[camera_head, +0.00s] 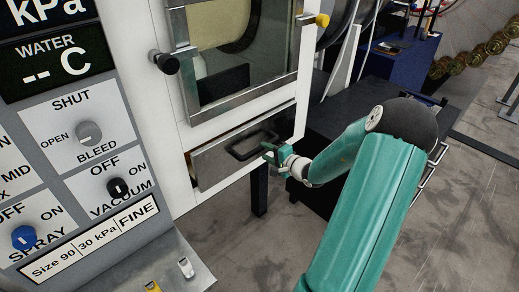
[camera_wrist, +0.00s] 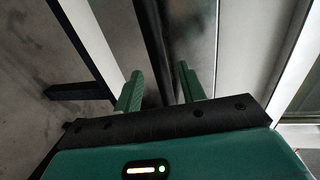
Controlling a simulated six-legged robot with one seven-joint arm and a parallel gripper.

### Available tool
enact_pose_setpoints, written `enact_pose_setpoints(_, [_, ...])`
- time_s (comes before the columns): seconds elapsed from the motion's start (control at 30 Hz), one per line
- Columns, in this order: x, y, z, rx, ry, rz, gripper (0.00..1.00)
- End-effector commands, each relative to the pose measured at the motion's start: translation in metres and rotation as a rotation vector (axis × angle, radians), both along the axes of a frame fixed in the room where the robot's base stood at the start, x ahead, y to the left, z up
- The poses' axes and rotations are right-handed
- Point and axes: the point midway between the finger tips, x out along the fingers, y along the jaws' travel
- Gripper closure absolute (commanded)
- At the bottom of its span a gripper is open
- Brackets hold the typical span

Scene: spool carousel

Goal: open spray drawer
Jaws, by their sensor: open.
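The metal-fronted drawer (camera_head: 214,165) sits low in the white cabinet, below the windowed door. Its dark bar handle (camera_head: 243,155) is on the right part of the front. My gripper (camera_head: 268,151) is at the right end of the handle, with its jaws open. In the wrist view, the two green fingers of my gripper (camera_wrist: 160,88) stand apart. A dark bar (camera_wrist: 152,35), apparently the handle, runs down between them. The grey drawer front (camera_wrist: 198,35) lies behind. I cannot tell whether either finger touches the bar, or whether the drawer is slightly out.
The control panel (camera_head: 75,165) with knobs and a blue spray knob (camera_head: 25,237) stands at the left. The windowed door (camera_head: 235,60) is above the drawer. A dark cabinet leg (camera_head: 259,190) stands below it. Floor (camera_head: 255,250) in front is clear.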

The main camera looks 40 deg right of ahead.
Motion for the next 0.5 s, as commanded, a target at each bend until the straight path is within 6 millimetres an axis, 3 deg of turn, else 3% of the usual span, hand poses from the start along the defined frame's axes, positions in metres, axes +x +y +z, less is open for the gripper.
enact_pose_setpoints(0.2, [0.034,0.001,-0.007,0.001,0.0,0.001,0.6])
enact_pose_setpoints(0.5, [0.044,0.002,-0.009,0.0,0.0,0.0,0.6])
